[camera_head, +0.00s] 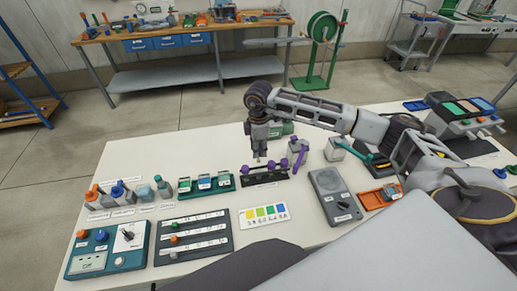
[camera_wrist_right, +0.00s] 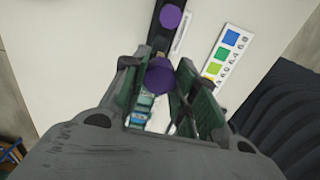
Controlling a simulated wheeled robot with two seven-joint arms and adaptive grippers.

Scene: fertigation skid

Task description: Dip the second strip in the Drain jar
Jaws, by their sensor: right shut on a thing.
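My right gripper (camera_head: 257,157) points down over the back of the white table, above a dark rack with several purple round tops (camera_head: 245,170). It is shut on a small thin thing, and only a tiny pale yellowish tip shows below the fingers. I take it for the strip, but cannot make it out clearly. In the right wrist view, a purple round top (camera_wrist_right: 160,76) shows between the green-padded fingers (camera_wrist_right: 165,95), and another purple top (camera_wrist_right: 171,17) lies beyond. Labels are too small to read, so I cannot tell which jar is Drain. My left gripper is out of view.
A teal tray with small boxes (camera_head: 206,183) stands left of the rack. A colour chart card (camera_head: 263,214) lies in front. A purple stand (camera_head: 298,152) is just right of the gripper. A grey scale (camera_head: 334,195) and orange tray (camera_head: 379,195) stand further right.

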